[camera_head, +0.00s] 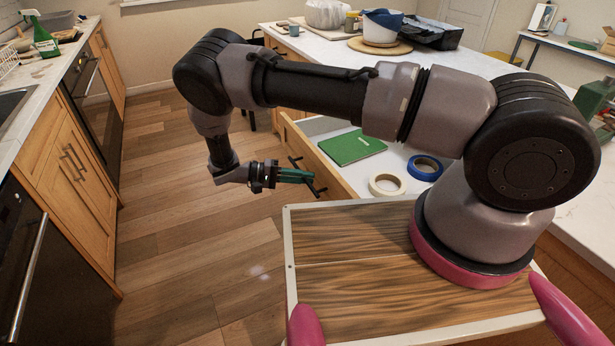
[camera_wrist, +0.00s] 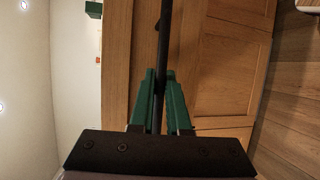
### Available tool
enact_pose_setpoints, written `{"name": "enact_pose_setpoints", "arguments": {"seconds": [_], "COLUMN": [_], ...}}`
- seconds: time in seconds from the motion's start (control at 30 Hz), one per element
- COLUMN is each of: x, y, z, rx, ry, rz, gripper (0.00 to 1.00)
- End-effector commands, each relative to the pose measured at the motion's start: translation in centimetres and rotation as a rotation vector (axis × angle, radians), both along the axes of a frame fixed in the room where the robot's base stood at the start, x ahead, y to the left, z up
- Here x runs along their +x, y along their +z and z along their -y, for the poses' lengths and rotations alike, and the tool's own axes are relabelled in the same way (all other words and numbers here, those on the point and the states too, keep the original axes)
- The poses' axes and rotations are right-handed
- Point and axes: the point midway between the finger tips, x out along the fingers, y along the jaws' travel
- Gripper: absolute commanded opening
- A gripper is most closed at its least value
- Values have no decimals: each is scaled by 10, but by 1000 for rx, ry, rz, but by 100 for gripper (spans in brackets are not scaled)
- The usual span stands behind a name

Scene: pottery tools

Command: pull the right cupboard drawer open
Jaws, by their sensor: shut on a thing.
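The right cupboard drawer (camera_head: 325,168) is a wooden-fronted drawer in the white-topped island, and it stands out from the island, with its pale inside partly showing. Its dark bar handle (camera_head: 296,163) runs along the front; it also shows in the wrist view (camera_wrist: 164,35) as a black bar. My gripper (camera_head: 311,177) has its green fingers shut on this handle. In the wrist view the two fingers (camera_wrist: 161,98) sit one on each side of the bar, with the wooden front (camera_wrist: 230,60) behind. My arm hides part of the island.
A green book (camera_head: 352,148), a cream tape roll (camera_head: 387,184) and a blue tape roll (camera_head: 424,167) lie behind the drawer front. A bowl (camera_head: 382,28) stands on the island farther back. The wooden floor (camera_head: 185,215) is clear between the island and the left-hand cabinets (camera_head: 75,165).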

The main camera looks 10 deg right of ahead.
Motion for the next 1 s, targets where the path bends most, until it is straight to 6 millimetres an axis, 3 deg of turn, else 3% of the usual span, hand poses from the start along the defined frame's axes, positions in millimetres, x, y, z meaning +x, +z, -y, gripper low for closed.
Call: {"name": "enact_pose_setpoints", "arguments": {"seconds": [0.2,0.23,0.3,0.67,0.77,1.0], "x": [0,0,0,1,2,4], "y": [-1,-1,0,1,2,10], "z": [0,0,0,-4,-15,-63], "rx": [1,1,1,1,1,2], "ry": [1,1,1,1,3,4], "rz": [-1,-1,-1,0,3,3], "gripper": [0,26,45,45,45,45]}}
